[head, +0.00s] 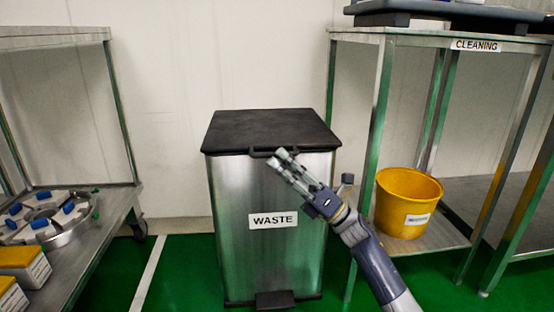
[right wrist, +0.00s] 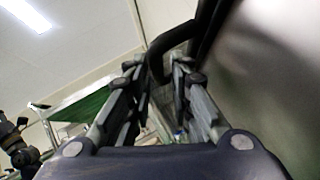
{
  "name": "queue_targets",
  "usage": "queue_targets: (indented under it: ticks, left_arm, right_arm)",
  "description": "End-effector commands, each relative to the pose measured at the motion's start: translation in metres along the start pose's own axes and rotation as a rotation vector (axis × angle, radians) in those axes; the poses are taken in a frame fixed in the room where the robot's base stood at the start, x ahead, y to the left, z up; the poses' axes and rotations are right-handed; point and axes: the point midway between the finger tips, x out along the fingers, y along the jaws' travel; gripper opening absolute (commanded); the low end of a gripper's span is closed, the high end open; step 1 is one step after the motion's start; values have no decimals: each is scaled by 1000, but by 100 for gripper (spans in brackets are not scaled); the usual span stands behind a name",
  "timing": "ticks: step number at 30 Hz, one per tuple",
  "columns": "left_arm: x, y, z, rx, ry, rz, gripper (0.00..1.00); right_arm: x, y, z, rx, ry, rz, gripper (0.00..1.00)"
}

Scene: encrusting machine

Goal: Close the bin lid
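The waste bin (head: 240,245) is a tall steel box with a WASTE label and a pedal at its foot. Its black lid (head: 270,130) lies across the top and looks down, or nearly so. A black handle (head: 258,153) sticks out at the lid's front edge. My right gripper (head: 280,158) is at this handle, its fingers a little apart. In the right wrist view the handle (right wrist: 178,37) curves down between the fingertips (right wrist: 158,68); firm contact on both sides is not visible. My left gripper does not show in the head view.

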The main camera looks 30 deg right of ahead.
Motion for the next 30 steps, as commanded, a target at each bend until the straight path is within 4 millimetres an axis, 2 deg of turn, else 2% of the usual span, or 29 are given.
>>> queue_targets:
  ticks: [6,13,19,30]
  left_arm:
    - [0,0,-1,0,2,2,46]
    - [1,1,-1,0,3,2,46]
    - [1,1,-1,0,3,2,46]
    - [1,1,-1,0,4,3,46]
  right_arm:
    - [-50,-1,-1,3,0,-6,20]
    - [-89,-1,-1,2,1,-5,20]
    - [-102,0,-1,1,1,-2,20]
    - [-102,0,-1,1,1,-2,20]
